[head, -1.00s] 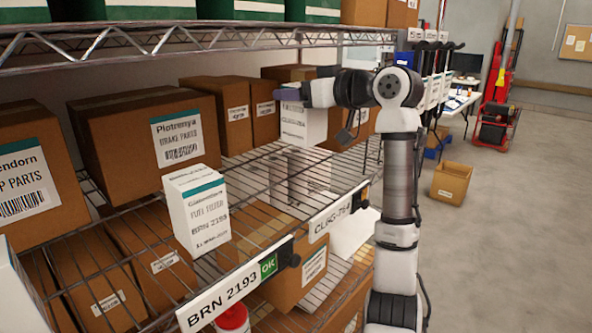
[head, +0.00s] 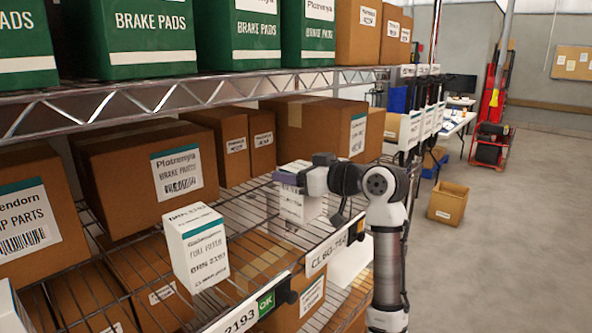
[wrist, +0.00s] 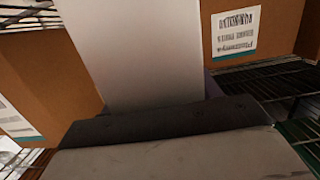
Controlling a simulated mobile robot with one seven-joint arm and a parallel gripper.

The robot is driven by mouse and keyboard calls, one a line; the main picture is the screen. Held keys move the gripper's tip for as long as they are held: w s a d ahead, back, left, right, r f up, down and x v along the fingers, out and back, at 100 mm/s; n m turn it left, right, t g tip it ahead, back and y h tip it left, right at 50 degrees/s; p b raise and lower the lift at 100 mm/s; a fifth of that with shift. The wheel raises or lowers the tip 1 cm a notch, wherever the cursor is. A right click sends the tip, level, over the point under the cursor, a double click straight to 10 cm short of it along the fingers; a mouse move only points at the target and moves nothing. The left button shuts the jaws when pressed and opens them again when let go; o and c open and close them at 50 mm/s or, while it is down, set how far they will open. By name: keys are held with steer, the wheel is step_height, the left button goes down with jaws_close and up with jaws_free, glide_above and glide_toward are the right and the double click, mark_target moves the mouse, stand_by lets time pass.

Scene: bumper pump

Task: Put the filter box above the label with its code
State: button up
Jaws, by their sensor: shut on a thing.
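A white filter box with a teal band (head: 299,208) is in my gripper (head: 292,178), which is shut on its upper part. The box is upright at the shelf's front, behind and slightly left of the label reading about CLBG-764 (head: 328,252). Its base is at or just above the wire shelf; I cannot tell if it touches. Its printed code is too small to read. In the wrist view, a plain white face of the box (wrist: 145,50) rises beyond the dark gripper (wrist: 165,125).
A second fuel filter box, BRN 2193 (head: 197,250), stands on the wire shelf to the left, above its label with a green OK (head: 250,312). Brown cartons (head: 150,175) line the back. The upper shelf's truss edge (head: 190,95) runs overhead.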

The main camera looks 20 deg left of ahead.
steer(key=o, duration=1.4)
steer(key=shift+b+v, duration=2.15)
steer(key=shift+v, duration=3.9)
